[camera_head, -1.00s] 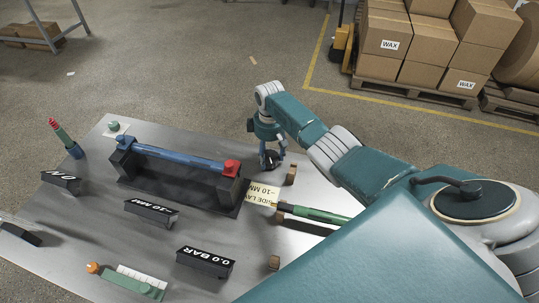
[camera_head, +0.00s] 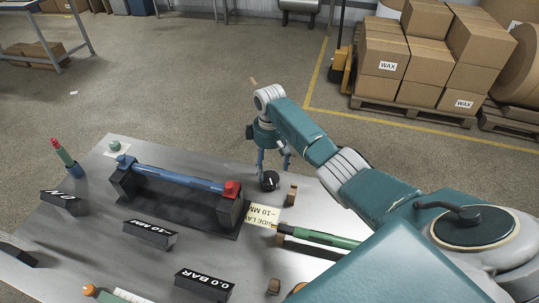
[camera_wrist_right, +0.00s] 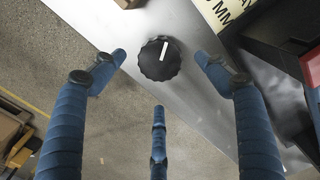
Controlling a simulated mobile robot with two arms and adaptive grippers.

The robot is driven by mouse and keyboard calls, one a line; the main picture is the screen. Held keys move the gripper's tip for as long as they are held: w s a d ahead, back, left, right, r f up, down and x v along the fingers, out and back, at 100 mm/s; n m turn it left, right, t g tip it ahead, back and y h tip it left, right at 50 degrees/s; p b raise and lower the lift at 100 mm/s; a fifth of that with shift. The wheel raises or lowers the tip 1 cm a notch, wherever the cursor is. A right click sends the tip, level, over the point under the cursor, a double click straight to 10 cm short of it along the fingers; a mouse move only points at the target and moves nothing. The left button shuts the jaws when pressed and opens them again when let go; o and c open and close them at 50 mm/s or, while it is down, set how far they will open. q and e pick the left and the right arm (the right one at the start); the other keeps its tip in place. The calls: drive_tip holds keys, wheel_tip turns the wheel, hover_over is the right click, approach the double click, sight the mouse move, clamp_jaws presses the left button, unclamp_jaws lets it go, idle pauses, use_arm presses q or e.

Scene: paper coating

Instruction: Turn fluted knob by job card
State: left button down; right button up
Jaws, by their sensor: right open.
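The black fluted knob (camera_head: 269,181) stands at the far right edge of the grey metal table. In the right wrist view the knob (camera_wrist_right: 160,60) shows a white mark pointing up and slightly right. My right gripper (camera_head: 272,163) is open just above it, with blue fingers spread around it in the wrist view and not touching it. The job card (camera_head: 264,219), pale yellow, reads "SIDE LAY -10 MM". A black readout block (camera_head: 150,235) shows a value in MM; its first digit is hard to read. My left gripper is not in view.
A blue roller (camera_head: 175,177) in black supports lies left of the knob. Blocks reading "0.0 BAR" (camera_head: 204,284) and "ON" (camera_head: 61,202) stand nearby. A green-handled tool (camera_head: 320,237) lies right of the card.

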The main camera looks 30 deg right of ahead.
sight(270, 178)
wheel_tip(270, 178, up, 6)
idle(0.7)
